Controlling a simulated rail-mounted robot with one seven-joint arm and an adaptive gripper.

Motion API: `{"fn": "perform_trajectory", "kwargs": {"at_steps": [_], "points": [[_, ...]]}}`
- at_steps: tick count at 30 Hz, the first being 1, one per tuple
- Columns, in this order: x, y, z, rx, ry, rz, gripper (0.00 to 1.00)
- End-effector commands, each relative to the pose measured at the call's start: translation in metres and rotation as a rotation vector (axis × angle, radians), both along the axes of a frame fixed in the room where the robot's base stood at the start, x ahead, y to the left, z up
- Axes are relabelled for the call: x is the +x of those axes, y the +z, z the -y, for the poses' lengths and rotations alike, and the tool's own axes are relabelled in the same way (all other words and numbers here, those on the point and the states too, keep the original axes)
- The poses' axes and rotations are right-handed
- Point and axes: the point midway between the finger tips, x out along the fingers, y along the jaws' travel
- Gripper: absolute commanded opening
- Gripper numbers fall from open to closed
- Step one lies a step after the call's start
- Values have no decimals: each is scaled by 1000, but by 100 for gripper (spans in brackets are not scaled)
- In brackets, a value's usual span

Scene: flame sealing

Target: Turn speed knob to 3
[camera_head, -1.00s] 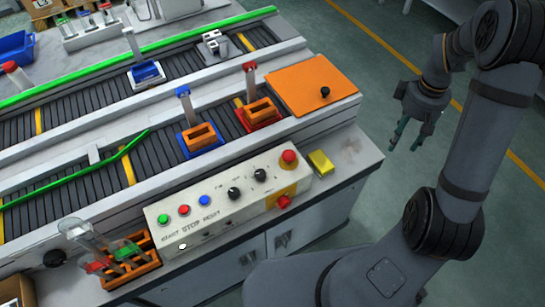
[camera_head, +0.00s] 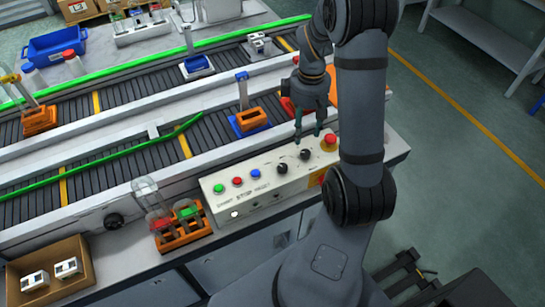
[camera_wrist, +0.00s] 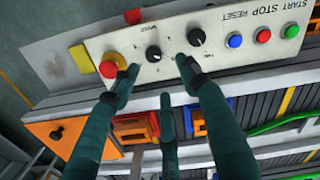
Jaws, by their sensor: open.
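The white control panel (camera_head: 262,196) carries two black knobs. The knob nearer the red emergency stop (camera_head: 306,154) also shows in the wrist view (camera_wrist: 153,53). The other knob (camera_head: 281,168) lies closer to the blue button and shows in the wrist view (camera_wrist: 196,37). The small lettering around both knobs is too small to read, so I cannot tell the dial setting. My gripper (camera_head: 308,134) is open, above the panel, fingers pointing down. In the wrist view my gripper (camera_wrist: 158,69) has its fingertips on either side of the knob nearer the emergency stop, apparently not touching it.
The red emergency stop (camera_wrist: 108,68) is close to one finger. Green, red and blue buttons (camera_head: 237,181) line the panel's left part. An orange rack of tubes (camera_head: 182,232) stands left of the panel. The conveyor (camera_head: 150,155) with carriers runs behind it.

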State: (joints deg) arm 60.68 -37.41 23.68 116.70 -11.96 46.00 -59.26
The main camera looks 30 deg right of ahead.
Motion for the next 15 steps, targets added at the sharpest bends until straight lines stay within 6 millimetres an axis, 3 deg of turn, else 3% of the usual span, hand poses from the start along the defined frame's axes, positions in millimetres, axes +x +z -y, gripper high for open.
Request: {"fn": "perform_trajectory", "kwargs": {"at_steps": [15], "points": [[-2, -84, 1, 2, -2, -5, 45]]}}
